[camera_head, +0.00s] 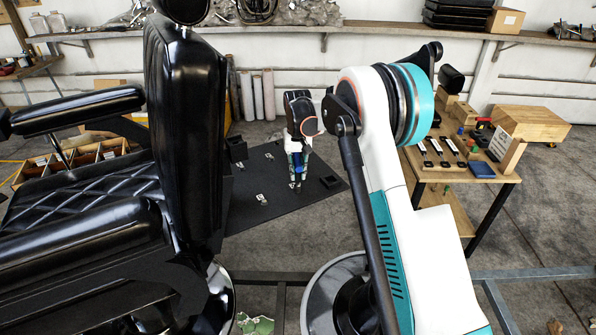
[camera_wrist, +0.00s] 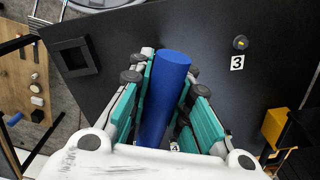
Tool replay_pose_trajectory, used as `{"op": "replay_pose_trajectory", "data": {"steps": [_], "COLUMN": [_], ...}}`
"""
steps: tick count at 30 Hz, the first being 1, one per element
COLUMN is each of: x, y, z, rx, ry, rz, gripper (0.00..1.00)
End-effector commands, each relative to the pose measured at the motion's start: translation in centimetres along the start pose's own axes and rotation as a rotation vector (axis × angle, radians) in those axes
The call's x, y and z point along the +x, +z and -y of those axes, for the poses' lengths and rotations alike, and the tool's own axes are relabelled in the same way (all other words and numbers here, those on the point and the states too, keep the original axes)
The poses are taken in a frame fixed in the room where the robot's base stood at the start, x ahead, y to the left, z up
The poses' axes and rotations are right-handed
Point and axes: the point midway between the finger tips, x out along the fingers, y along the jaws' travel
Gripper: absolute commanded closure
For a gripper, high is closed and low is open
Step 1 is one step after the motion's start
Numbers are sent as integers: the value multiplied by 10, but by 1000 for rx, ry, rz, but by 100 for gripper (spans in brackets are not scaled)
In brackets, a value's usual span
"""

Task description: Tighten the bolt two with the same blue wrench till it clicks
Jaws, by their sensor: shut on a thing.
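My gripper (camera_wrist: 168,85) is shut on the blue wrench (camera_wrist: 165,85), whose thick round blue handle stands between the teal fingers. In the head view my gripper (camera_head: 297,172) is above the black board (camera_head: 245,211), with a bit of blue showing. The wrench's working end is hidden in the wrist view. A dark round bolt (camera_wrist: 240,42) with a yellow mark sits by a label "3" (camera_wrist: 237,63) on the board. Another label is partly hidden below the wrench. I cannot tell which bolt is bolt two or whether the wrench touches one.
A square black raised frame (camera_wrist: 76,57) is on the board, also seen in the head view (camera_head: 330,181). The black barber chair (camera_head: 185,130) stands close on the left. A wooden table (camera_head: 452,172) with tools is on the right. A yellow object (camera_wrist: 275,127) is at the wrist view's right.

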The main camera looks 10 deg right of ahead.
Motion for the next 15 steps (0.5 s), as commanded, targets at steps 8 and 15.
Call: {"op": "replay_pose_trajectory", "data": {"steps": [8, 15], "x": [-1, 0], "y": [0, 0], "z": [0, 1], "rx": [11, 191], "ry": [0, 0], "rz": [0, 0], "gripper": [100, 100]}}
